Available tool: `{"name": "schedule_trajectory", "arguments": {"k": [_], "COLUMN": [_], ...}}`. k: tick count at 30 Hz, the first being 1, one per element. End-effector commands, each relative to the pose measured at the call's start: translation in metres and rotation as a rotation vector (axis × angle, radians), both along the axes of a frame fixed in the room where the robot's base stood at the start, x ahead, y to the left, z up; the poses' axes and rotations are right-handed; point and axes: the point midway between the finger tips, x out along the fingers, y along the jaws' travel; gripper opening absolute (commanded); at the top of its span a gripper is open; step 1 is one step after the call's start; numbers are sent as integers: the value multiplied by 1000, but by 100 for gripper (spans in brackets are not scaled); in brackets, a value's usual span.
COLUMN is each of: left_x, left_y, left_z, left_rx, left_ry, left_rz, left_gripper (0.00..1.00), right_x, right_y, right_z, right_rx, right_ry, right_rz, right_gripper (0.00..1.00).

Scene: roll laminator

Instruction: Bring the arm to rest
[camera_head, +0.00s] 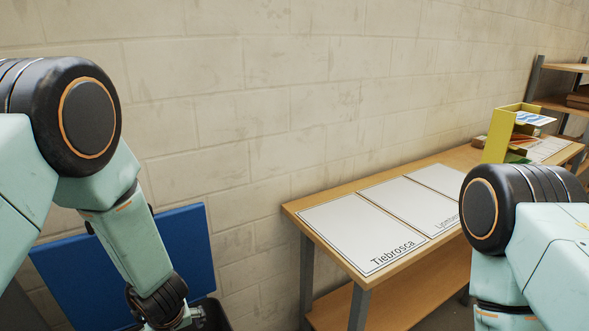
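My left arm comes in from the left and bends down at its elbow. Its wrist reaches the bottom edge, in front of a blue panel, and the gripper's fingers cannot be made out there. My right arm stands at the right edge, bent down in front of the table. Its lower part leaves the picture at the bottom, so the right gripper is out of view. No object is seen held by either arm.
A wooden table (292,207) stands along the block wall, with white labelled panels (362,234) on top. A yellow box (498,135) with papers stands at its far end. A shelf (560,107) is at far right. The blue panel (185,240) leans by the wall.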

Motion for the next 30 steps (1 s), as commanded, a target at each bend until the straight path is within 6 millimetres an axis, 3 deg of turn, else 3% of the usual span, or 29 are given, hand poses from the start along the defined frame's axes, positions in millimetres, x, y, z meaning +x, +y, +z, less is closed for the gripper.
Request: {"name": "schedule_trajectory", "arguments": {"k": [18, 30], "left_x": [-11, -13], "left_y": [-21, -25], "left_z": [-3, -4], "left_rx": [2, 0], "left_ry": [-1, -1], "left_rz": [-167, -195], "left_gripper": [94, 94], "right_x": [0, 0], "right_y": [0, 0], "right_z": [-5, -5], "right_rx": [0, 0], "right_ry": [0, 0], "right_rz": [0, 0], "right_gripper": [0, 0]}}
